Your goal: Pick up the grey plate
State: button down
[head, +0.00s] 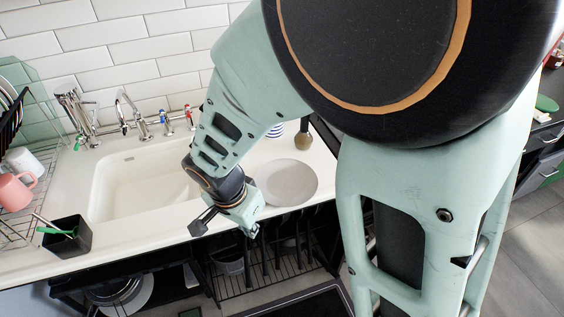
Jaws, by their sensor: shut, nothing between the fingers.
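The grey plate (290,180) lies flat on the white counter, to the right of the sink. It is round and shallow, and its left edge is partly hidden behind my gripper. My gripper (250,232) is at the counter's front edge, to the left of and nearer than the plate. It points downward, is shut and holds nothing. I cannot tell its exact height above the counter.
The white sink (130,185) with taps is left of my arm. A black caddy (68,238), a pink mug (14,190) and a dish rack stand at the left. A brown-based vase (303,137) and a striped cup (275,130) stand behind the plate. Open shelves are below the counter.

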aim_at(277, 202)
jog(key=w+d, duration=0.2)
jog(key=w, duration=0.1)
jog(key=w+d+p, duration=0.1)
jog(key=w+d, duration=0.1)
jog(key=w, duration=0.1)
jog(key=w+d, duration=0.2)
jog(key=w, duration=0.2)
jog(key=shift+d, duration=0.2)
jog(key=shift+f, duration=0.75)
jog(key=shift+b, duration=0.35)
jog(key=s+a, duration=0.1)
jog(key=s+a+b, duration=0.1)
jog(key=s, duration=0.1)
jog(key=shift+f, duration=0.2)
jog(key=shift+s+r, duration=0.15)
